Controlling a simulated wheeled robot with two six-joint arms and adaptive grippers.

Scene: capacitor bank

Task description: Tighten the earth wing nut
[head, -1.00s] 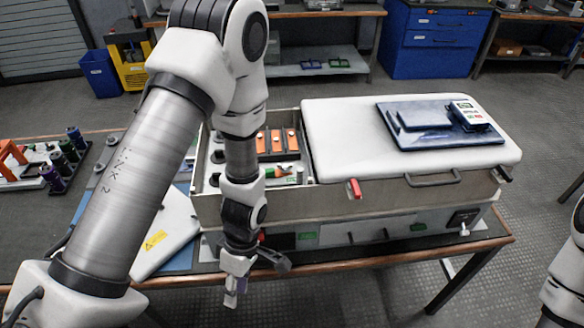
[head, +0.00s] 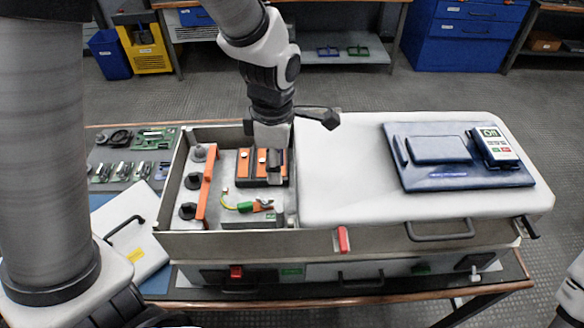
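The earth lead (head: 236,206), a yellow-green wire with a green and orange end, lies in the open left bay of the metal cabinet (head: 240,243). A wing nut cannot be clearly made out at that end; it is too small to tell. My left gripper (head: 275,172) points down over the orange blocks (head: 248,168) in the same bay, behind the earth lead and apart from it. Its fingers are seen edge-on and whether they are open or shut cannot be told. My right gripper is out of view; only part of that arm shows at the right edge.
An orange bar (head: 205,185) with dark round posts stands on the bay's left side. A white cover (head: 340,185) over the right part carries a blue tray (head: 450,178) and a meter (head: 497,148). Metal walls enclose the bay. A white panel (head: 128,235) lies to the left.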

